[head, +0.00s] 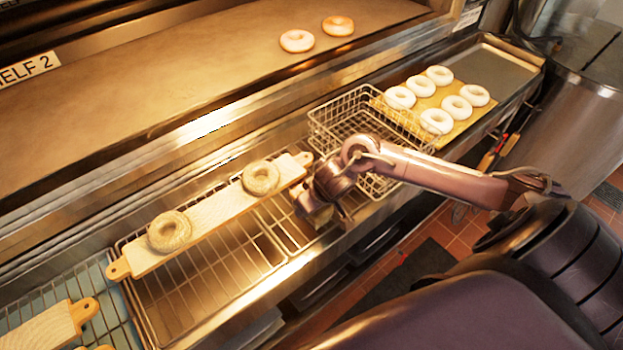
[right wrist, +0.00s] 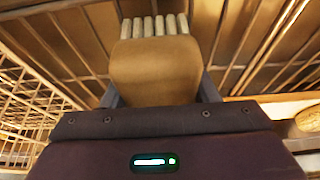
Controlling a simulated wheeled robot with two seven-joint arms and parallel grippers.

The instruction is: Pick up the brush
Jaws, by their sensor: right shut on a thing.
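The brush (right wrist: 158,72) is a tan wooden block with a row of pale bristle tufts along its far end in the right wrist view. My right gripper (right wrist: 160,88) has a finger on each side of the block and is shut on it. In the head view my right gripper (head: 324,212) is low over the front part of the wire rack, and the arm hides most of the brush. I cannot tell whether the brush touches the rack. My left gripper is not in view.
A wooden board (head: 212,213) with two bagels lies across the wire rack (head: 205,290). An empty wire basket (head: 340,118) stands right behind my right gripper. A tray (head: 505,70) with several pale bagels is at the far right. Two bagels sit on the oven shelf (head: 190,95).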

